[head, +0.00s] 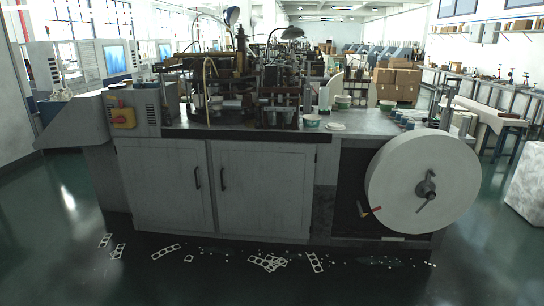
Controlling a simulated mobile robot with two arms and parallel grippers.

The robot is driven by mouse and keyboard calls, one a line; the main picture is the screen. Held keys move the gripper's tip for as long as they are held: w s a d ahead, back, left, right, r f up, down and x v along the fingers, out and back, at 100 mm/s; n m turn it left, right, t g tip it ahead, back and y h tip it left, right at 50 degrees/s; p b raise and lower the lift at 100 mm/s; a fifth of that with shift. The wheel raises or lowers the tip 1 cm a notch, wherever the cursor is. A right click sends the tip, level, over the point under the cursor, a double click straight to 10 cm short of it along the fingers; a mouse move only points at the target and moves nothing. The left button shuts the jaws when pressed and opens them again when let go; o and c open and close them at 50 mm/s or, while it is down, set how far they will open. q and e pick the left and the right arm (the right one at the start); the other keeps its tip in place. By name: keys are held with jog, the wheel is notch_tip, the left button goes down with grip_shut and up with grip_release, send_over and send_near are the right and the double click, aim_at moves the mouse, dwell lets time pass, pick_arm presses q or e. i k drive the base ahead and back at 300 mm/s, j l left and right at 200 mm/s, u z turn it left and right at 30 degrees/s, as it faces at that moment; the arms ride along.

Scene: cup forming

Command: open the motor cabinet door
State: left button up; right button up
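A grey cup forming machine (330,147) stands across the middle of the head view. Two pale grey cabinet doors are in its lower front, a left door (160,190) and a right door (265,195). Both look closed. Each has a dark vertical handle: the left door's handle (197,179) and the right door's handle (222,178) sit close together near the middle seam. No label shows which is the motor cabinet. Neither of my grippers is in view.
A large white paper roll (423,185) is mounted at the machine's right front. Punched scraps (270,263) lie on the dark floor along the machine's base. The floor in front is otherwise clear. A pale block (527,185) stands at the right edge.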

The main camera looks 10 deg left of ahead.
aim_at(167, 182)
jog(key=i+j+z, duration=0.1)
jog(key=i, duration=0.35)
jog(key=i+j+z, duration=0.1)
jog(key=i, duration=0.3)
jog(key=i+j+z, duration=0.15)
jog(key=i, duration=0.3)
jog(key=i+j+z, duration=0.1)
jog(key=i+j, duration=0.2)
jog(key=i, duration=0.1)
